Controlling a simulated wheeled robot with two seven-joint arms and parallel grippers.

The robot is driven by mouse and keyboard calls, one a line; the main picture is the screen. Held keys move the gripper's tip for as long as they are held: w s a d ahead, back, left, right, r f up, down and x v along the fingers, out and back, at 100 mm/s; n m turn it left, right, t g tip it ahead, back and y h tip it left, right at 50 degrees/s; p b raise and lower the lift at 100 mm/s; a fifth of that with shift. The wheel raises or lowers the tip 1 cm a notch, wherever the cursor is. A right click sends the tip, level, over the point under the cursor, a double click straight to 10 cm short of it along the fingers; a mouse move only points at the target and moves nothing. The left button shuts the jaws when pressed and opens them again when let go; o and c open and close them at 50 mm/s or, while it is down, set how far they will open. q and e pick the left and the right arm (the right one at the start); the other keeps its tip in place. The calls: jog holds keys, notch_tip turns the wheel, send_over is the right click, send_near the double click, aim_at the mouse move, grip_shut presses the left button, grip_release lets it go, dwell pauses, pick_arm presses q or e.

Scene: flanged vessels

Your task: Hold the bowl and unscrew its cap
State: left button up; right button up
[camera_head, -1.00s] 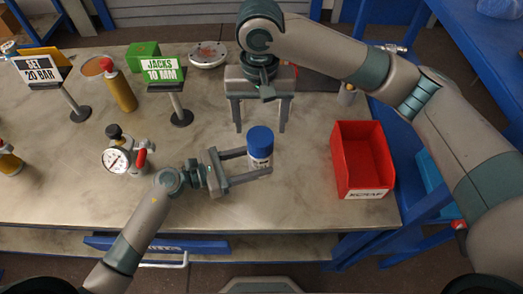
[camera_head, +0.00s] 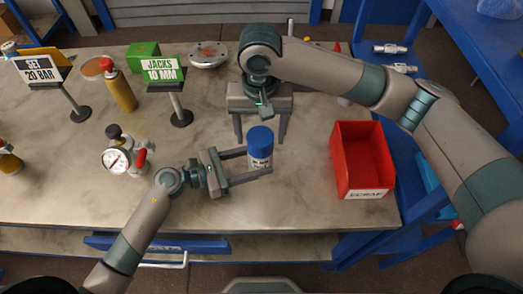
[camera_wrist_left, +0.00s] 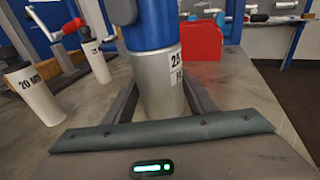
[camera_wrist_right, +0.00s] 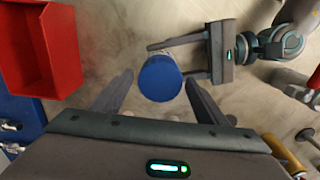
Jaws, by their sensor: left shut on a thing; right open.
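The bowl (camera_head: 261,161) is a pale cylinder with dark lettering and a blue cap (camera_head: 260,138) on top. It stands upright near the front middle of the bench. My left gripper (camera_head: 257,163) is shut on the bowl below the cap; the left wrist view shows the bowl (camera_wrist_left: 163,85) between its fingers. My right gripper (camera_head: 259,128) is open and points down, its fingers on either side of the cap in the head view. In the right wrist view the round cap (camera_wrist_right: 160,78) lies between and slightly beyond the open fingertips, with gaps on both sides.
A red scrap bin (camera_head: 361,187) stands right of the bowl. A pressure gauge (camera_head: 117,160) with a red handle is at the left.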

jog(key=m, duration=0.4)
jog(key=shift+m, duration=0.4)
jog(key=m, duration=1.2)
jog(key=c, duration=1.1)
jog(key=n, duration=0.6)
jog(key=shift+n, duration=0.4)
jog(key=n, duration=0.6)
jog(key=shift+n, duration=0.4)
